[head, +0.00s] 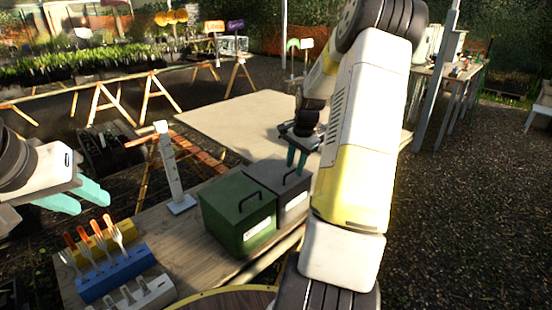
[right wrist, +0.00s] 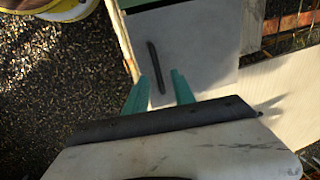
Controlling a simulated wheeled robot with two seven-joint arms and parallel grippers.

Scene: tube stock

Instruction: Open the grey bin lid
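The grey bin (head: 293,208) stands on the wooden table beside the green bin, its grey lid (head: 262,175) closed. The lid has a dark bar handle (head: 292,172), also seen in the right wrist view (right wrist: 153,60). My right gripper (head: 297,172) points down over the lid. In the right wrist view its teal fingers (right wrist: 160,84) are apart, with the near end of the handle between them in the picture. I cannot tell whether they touch it. My left gripper (head: 94,205) is open and empty at the far left, away from the bins.
The green bin (head: 228,222) with its own handle stands directly left of the grey bin. Fork and tool racks (head: 118,272) sit at the table's front left. A white post on a base (head: 172,175) stands behind. A pale board (head: 235,120) lies beyond the bins.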

